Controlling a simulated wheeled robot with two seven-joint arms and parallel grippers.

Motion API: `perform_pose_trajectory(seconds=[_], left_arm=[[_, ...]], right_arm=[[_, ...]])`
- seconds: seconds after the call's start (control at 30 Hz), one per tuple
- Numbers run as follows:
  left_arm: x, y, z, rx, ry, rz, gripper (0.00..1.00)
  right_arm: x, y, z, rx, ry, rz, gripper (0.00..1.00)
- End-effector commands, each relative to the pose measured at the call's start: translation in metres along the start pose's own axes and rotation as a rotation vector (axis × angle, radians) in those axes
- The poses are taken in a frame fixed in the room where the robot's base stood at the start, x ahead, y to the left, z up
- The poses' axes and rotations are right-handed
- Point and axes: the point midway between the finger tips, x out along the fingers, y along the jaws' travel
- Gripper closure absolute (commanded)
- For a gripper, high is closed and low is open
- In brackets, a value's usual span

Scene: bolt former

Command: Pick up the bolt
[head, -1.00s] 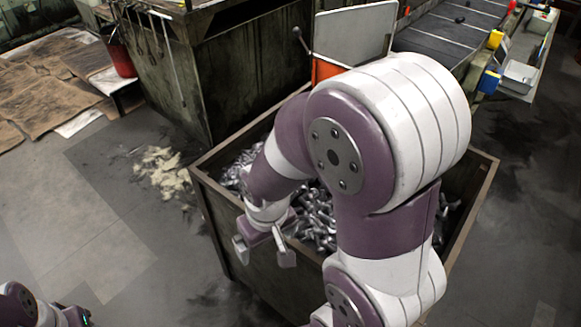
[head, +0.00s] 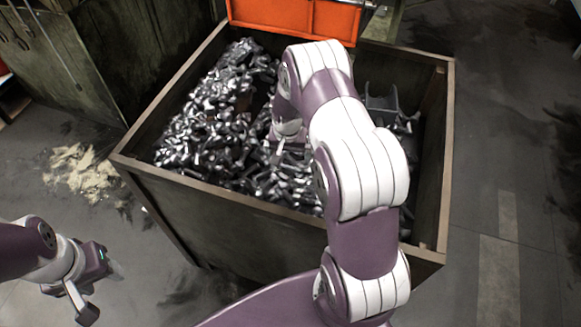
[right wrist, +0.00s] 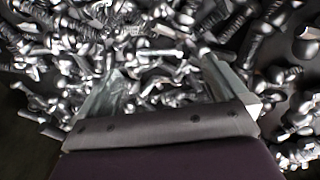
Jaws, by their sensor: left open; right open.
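A heap of shiny metal bolts (head: 215,125) fills the left and middle of a large bin (head: 215,195). No single bolt stands apart in the head view. My right arm reaches into the bin, and my right gripper (head: 280,148) is low over the heap, partly hidden by its own arm. In the right wrist view my right gripper (right wrist: 165,90) is open, its two fingers spread over several bolts (right wrist: 150,50), with nothing held. I cannot tell whether the fingers touch them. My left gripper (head: 98,290) is open and empty, outside the bin at the lower left.
The bin has a raised rim all round, close to my right arm. An orange panel (head: 295,15) stands at its far side. A dark green machine (head: 85,60) is at the upper left. Pale debris (head: 80,172) lies on the floor. Open floor (head: 500,130) is on the right.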

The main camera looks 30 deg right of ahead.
Motion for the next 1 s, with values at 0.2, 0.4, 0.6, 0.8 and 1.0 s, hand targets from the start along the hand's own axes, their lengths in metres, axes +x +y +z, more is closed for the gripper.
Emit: perform_pose_trajectory(seconds=[0.2, 0.4, 0.6, 0.8, 1.0], left_arm=[[0.005, 0.000, 0.001, 0.000, 0.000, 0.000, 0.48], [0.007, 0.000, 0.001, 0.000, 0.000, 0.000, 0.48], [0.007, 0.000, 0.001, 0.000, 0.000, 0.000, 0.48], [0.007, 0.000, 0.001, 0.000, 0.000, 0.000, 0.48], [0.007, 0.000, 0.001, 0.000, 0.000, 0.000, 0.48]], right_arm=[[0.035, 0.003, -0.002, 0.000, -0.002, 0.001, 0.00], [0.057, 0.003, -0.004, -0.001, 0.001, -0.001, 0.00], [0.057, 0.003, -0.004, -0.001, 0.002, -0.001, 0.03], [0.057, 0.003, -0.004, -0.001, 0.002, -0.001, 0.64], [0.057, 0.003, -0.004, -0.001, 0.002, -0.001, 0.65]])
